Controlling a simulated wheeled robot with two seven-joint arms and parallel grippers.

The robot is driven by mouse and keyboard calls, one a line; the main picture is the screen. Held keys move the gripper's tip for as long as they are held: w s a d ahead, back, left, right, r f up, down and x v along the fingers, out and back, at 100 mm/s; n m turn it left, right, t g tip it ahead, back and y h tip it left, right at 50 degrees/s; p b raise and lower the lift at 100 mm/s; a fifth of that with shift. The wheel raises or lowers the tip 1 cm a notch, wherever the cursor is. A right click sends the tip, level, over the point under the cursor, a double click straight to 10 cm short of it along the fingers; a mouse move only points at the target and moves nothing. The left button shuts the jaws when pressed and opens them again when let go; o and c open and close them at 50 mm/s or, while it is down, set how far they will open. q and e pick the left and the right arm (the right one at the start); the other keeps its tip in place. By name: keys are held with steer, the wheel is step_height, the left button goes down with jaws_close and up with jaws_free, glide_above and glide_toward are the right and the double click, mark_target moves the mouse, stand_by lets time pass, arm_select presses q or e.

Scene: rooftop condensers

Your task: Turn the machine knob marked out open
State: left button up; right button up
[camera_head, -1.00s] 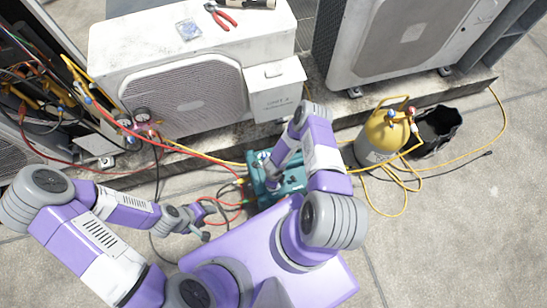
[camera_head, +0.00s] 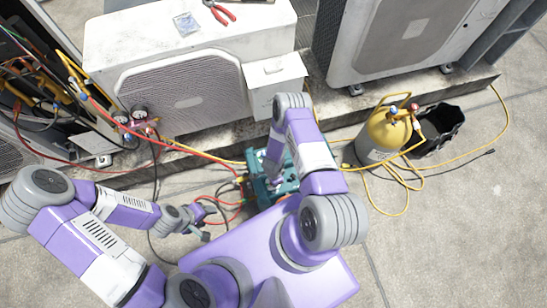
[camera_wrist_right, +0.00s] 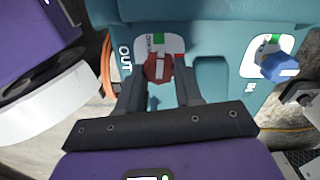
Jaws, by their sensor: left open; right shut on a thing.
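The teal machine (camera_head: 263,194) sits on the ground, partly hidden by my right arm in the head view. In the right wrist view its teal face (camera_wrist_right: 215,50) carries a red knob (camera_wrist_right: 158,66) beside the word OUT, over a white, green and red label. A blue knob (camera_wrist_right: 281,66) is on the right by another label. My right gripper (camera_wrist_right: 160,76) is shut on the red knob, one finger on each side. My left gripper (camera_head: 204,225) is open and empty, left of the machine above the ground.
Red, yellow and dark hoses run around the machine to the gauges (camera_head: 131,122). A white condenser (camera_head: 185,85) stands behind. A yellow cylinder (camera_head: 383,138) and a black bucket (camera_head: 437,130) are to the right. Bare concrete (camera_head: 450,230) lies at the front right.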

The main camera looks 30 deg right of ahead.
stand_by(0.3)
steer(key=o, duration=1)
steer(key=shift+o, duration=0.2)
steer(key=shift+r, duration=0.1)
step_height(320, 180, up, 8)
steer(key=p, duration=0.3)
steer(key=shift+f, duration=0.25)
